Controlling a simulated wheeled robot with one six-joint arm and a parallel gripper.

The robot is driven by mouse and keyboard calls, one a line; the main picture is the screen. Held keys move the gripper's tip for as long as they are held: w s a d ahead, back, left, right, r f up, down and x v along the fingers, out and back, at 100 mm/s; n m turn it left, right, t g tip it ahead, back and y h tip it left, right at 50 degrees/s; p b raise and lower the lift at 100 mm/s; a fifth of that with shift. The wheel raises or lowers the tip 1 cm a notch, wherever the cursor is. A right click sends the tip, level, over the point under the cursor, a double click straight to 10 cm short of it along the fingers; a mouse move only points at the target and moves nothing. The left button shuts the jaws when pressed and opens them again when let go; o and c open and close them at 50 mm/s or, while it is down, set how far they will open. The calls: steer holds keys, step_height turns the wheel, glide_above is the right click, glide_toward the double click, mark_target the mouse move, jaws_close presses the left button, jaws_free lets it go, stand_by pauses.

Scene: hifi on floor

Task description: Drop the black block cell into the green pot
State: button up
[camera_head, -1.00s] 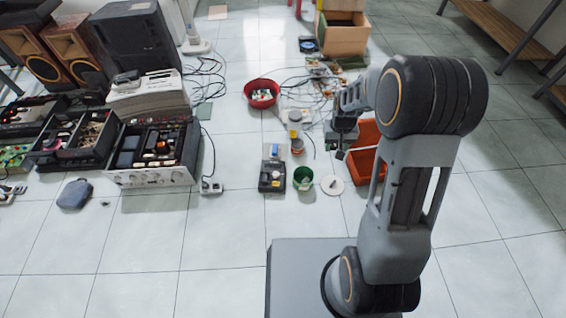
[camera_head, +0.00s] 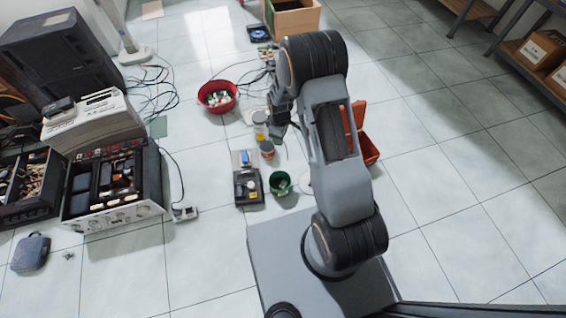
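The green pot (camera_head: 281,183) stands upright on the tiled floor, just beyond my base. My gripper (camera_head: 279,127) is beyond the pot in the picture, small and dark, partly screened by my own arm. Its fingers are too small and dark to tell whether they are open or shut, or whether they hold anything. I cannot pick out the black block cell for certain. A black device (camera_head: 248,187) with lighter parts on top lies just left of the pot.
A red bowl (camera_head: 218,97) with small items is farther back. An orange-red box (camera_head: 367,149) is partly behind my arm. Open floor lies right.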

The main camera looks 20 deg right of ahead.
step_height(320, 180, down, 25)
steer(key=s+d+n+b, duration=0.1)
steer(key=n+b, duration=0.3)
steer(key=n, duration=1)
steer(key=shift+s+r+n, duration=0.2)
steer(key=shift+s+n, duration=0.2)
steer(key=shift+s, duration=0.1)
steer(key=o, duration=1)
steer(key=shift+r, duration=0.1)
step_height(320, 180, up, 14)
steer(key=p, duration=0.5)
steer(key=shift+f, duration=0.2)
